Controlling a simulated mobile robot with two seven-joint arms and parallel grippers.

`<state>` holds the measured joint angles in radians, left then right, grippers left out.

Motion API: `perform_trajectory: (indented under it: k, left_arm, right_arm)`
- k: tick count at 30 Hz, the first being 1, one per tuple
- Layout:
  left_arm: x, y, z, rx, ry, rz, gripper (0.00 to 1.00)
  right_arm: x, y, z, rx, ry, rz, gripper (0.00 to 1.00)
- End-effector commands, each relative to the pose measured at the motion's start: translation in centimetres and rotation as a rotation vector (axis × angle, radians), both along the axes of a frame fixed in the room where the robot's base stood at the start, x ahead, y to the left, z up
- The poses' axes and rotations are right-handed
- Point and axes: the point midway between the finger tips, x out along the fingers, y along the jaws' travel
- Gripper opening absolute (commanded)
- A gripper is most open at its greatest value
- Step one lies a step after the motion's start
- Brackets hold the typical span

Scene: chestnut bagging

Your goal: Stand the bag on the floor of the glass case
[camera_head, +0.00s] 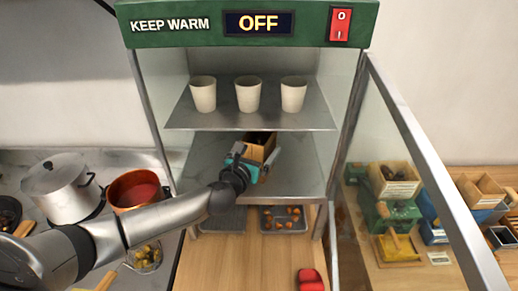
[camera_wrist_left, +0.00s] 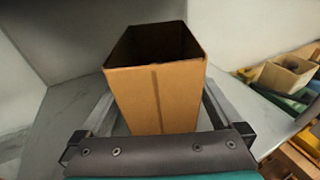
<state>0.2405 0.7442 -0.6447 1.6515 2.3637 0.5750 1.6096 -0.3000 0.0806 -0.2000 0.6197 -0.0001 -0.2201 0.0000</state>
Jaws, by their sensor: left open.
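The brown paper bag (camera_head: 257,154) is inside the glass case, at the floor (camera_head: 208,152) of its lower level. In the left wrist view the bag (camera_wrist_left: 157,95) looks upright, with its dark open top facing up. Its base is hidden behind my gripper, so contact with the floor cannot be fully seen. My left gripper (camera_head: 250,158) reaches in through the open front. It is open, with one finger on each side of the bag in the left wrist view (camera_wrist_left: 158,110). My right gripper is not in view.
A metal shelf (camera_head: 250,117) with three white cups (camera_head: 248,95) is above the bag. The glass door (camera_head: 410,150) stands open at the right. A steel pot (camera_head: 60,187) and a copper pan (camera_head: 137,190) are at the left. Trays of chestnuts (camera_head: 283,219) lie below the case floor.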

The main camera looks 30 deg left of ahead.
Motion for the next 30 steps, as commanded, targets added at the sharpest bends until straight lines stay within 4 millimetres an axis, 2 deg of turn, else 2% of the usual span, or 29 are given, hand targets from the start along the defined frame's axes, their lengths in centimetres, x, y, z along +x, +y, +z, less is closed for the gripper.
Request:
perform_trajectory:
  k: [4,8,24,30]
  left_arm:
    - [0.0,0.0,0.6,0.001,-0.001,0.000,1.00]
    - [-1.2,-0.1,0.4,0.000,0.002,-0.001,1.00]
    - [-9.0,-0.5,1.6,0.000,0.002,-0.001,1.00]
    - [-11.0,-0.6,1.9,0.001,0.001,0.000,1.00]
  right_arm:
    - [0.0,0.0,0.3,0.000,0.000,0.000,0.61]
    - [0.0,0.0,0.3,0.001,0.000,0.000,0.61]
    - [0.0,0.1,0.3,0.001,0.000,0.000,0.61]
    - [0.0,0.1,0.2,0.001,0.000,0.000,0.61]
